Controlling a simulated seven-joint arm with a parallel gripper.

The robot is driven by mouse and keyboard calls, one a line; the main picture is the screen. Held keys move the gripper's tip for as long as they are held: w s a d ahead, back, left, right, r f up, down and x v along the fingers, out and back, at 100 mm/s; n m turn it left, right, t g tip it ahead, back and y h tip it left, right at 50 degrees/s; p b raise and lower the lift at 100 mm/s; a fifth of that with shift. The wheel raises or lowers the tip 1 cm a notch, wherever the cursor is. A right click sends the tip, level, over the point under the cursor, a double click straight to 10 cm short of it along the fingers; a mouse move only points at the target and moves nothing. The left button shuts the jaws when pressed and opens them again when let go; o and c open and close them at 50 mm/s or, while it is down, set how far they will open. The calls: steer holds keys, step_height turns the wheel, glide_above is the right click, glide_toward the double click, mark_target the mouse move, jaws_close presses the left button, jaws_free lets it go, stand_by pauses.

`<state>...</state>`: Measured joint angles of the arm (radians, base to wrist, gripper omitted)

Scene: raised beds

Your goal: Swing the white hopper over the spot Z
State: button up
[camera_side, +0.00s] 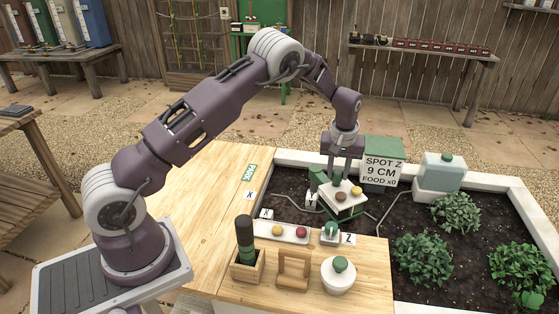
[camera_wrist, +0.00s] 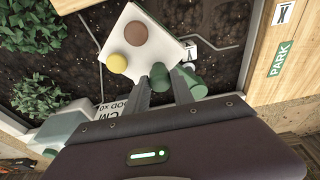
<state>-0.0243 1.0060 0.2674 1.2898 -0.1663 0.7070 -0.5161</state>
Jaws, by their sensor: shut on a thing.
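The white hopper (camera_side: 346,190) seems to be the white-topped piece with green parts, raised over the dark soil; it bears a brown and a yellow round knob. It also shows in the wrist view (camera_wrist: 150,45). My gripper (camera_side: 345,174) points down at its back edge, shut on it; the fingers hide the exact grip. In the wrist view the fingers (camera_wrist: 168,80) meet the hopper's edge beside a green cylinder (camera_wrist: 188,83). The "SPOT Z 9 CM FOOD x0" sign (camera_side: 380,171) stands behind the hopper.
On the wooden top stand a white pot (camera_side: 338,276), a wooden handle block (camera_side: 293,269), a green-and-black tool in a box (camera_side: 246,254) and a tray with coloured knobs (camera_side: 284,232). Bushes (camera_side: 423,257) and a pale tank (camera_side: 440,172) occupy the bed's right.

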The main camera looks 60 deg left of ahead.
steer(key=shift+w, duration=0.8)
steer(key=shift+w, duration=0.45)
steer(key=o, duration=0.7)
